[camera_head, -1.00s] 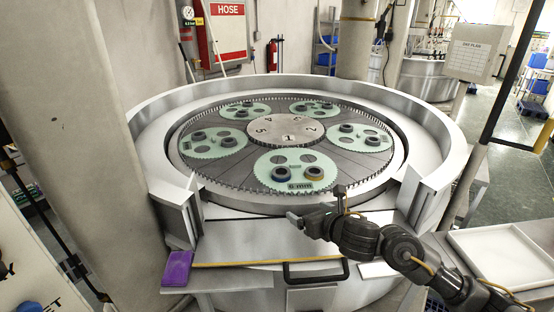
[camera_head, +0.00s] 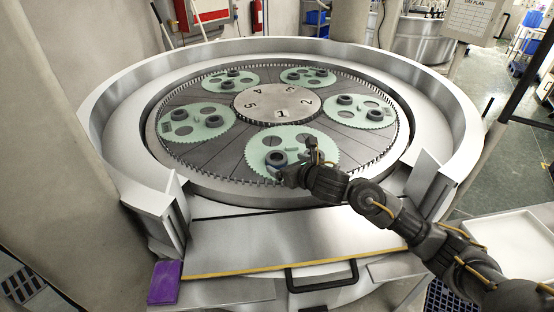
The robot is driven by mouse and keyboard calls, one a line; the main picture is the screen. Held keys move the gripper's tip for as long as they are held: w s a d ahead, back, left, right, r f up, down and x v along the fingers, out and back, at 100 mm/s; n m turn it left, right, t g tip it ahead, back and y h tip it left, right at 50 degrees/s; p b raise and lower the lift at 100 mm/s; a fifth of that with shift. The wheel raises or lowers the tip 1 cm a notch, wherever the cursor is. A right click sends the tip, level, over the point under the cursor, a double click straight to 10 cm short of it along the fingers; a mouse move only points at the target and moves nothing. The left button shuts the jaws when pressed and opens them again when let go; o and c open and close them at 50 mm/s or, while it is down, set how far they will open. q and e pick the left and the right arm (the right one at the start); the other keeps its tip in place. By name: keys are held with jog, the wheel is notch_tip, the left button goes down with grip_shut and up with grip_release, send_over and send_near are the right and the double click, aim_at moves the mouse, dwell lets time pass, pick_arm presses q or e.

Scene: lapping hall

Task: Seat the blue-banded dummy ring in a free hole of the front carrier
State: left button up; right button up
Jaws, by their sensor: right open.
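The front carrier (camera_head: 257,152), a pale green toothed disc, lies on the plate in front of the centre numeral 1. A dark ring (camera_head: 275,157) sits at its front left; this is the one that showed a blue band earlier, and the band is hardly visible now. My right gripper (camera_head: 279,174) is open, low over the carrier's front edge, close beside that ring; I cannot tell whether it touches. The gripper hides the front right of the carrier, where a yellow-banded ring stood. Two holes at the carrier's back show empty. My left gripper is out of view.
Other green carriers with dark rings, such as the left one (camera_head: 208,132), lie around the numbered centre plate (camera_head: 278,103). A raised metal wall (camera_head: 105,125) surrounds the plate, open at the front. A purple block (camera_head: 165,283) lies front left. A white tray (camera_head: 515,245) stands right.

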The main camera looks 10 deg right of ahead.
aim_at(285, 162)
jog(key=x, duration=0.3)
jog(key=shift+w+d+f, duration=0.1)
jog(key=shift+d+f, duration=0.1)
jog(key=shift+d, duration=0.05)
jog(key=shift+w+r+p, duration=0.15)
jog(key=shift+r+p, duration=0.05)
jog(key=shift+p, duration=0.35)
jog(key=p+x, duration=0.2)
jog(key=x, duration=0.1)
jog(key=shift+w+a+f, duration=0.2)
jog(key=shift+w, duration=0.15)
jog(key=shift+w+f, duration=0.15)
jog(key=shift+s, duration=0.2)
jog(key=shift+c, duration=0.7)
jog(key=shift+w, duration=0.15)
jog(key=c, duration=1.3)
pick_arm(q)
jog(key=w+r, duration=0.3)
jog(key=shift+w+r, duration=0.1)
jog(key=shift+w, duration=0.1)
pick_arm(e)
jog(key=shift+o, duration=0.2)
jog(key=shift+r, duration=0.2)
